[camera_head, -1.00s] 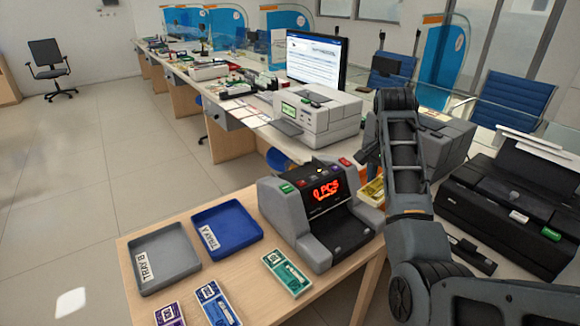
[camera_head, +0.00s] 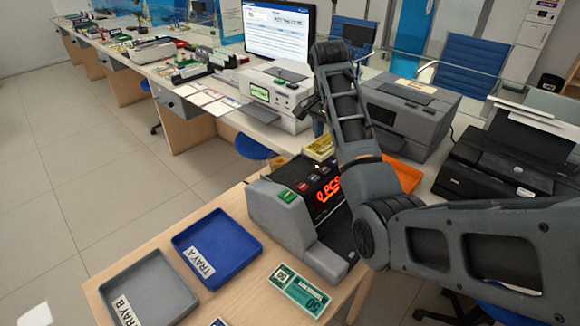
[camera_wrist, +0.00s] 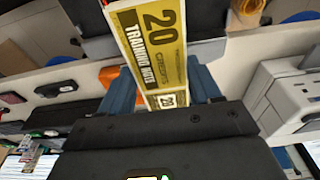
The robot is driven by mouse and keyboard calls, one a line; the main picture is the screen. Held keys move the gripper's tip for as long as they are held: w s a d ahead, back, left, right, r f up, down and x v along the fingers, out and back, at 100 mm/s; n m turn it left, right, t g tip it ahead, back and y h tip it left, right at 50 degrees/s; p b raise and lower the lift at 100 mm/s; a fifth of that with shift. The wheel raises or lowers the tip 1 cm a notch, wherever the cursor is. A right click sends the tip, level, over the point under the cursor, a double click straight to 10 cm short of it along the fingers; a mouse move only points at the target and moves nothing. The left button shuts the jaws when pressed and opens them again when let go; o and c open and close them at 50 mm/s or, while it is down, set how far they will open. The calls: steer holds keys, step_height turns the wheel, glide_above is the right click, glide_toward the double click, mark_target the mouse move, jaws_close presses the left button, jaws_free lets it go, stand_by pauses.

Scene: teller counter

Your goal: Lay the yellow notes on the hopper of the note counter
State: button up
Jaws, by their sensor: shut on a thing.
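The yellow notes (camera_wrist: 160,40), marked 20 credits, are clamped between the fingers of my gripper (camera_wrist: 165,92) in the wrist view. In the head view a yellow patch of the notes (camera_head: 320,147) shows behind the top of the note counter (camera_head: 283,215), just left of my arm. The note counter is grey and black with a red display reading 0 PCS. My arm covers its right side, and its hopper cannot be made out clearly. My fingertips are hidden in the head view. I cannot tell whether the notes touch the counter.
A blue tray A (camera_head: 217,247) and a grey tray B (camera_head: 150,294) sit left of the counter. Green notes (camera_head: 299,290) lie in front of it. An orange object (camera_head: 402,175), a grey machine (camera_head: 408,110) and a black printer (camera_head: 500,165) stand behind and right.

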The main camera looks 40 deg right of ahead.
glide_above(293, 174)
steer(key=f, duration=0.5)
steer(key=shift+s+a+f+b, duration=0.2)
steer(key=shift+f+b, duration=0.15)
steer(key=shift+w+a+f+p, duration=0.15)
steer(key=shift+f+p, duration=0.25)
steer(key=shift+f, duration=1.7)
steer(key=shift+f, duration=0.1)
steer(key=o, duration=1)
steer(key=shift+o, duration=0.2)
step_height(293, 174, up, 12)
steer(key=a, duration=0.1)
steer(key=shift+a, duration=0.35)
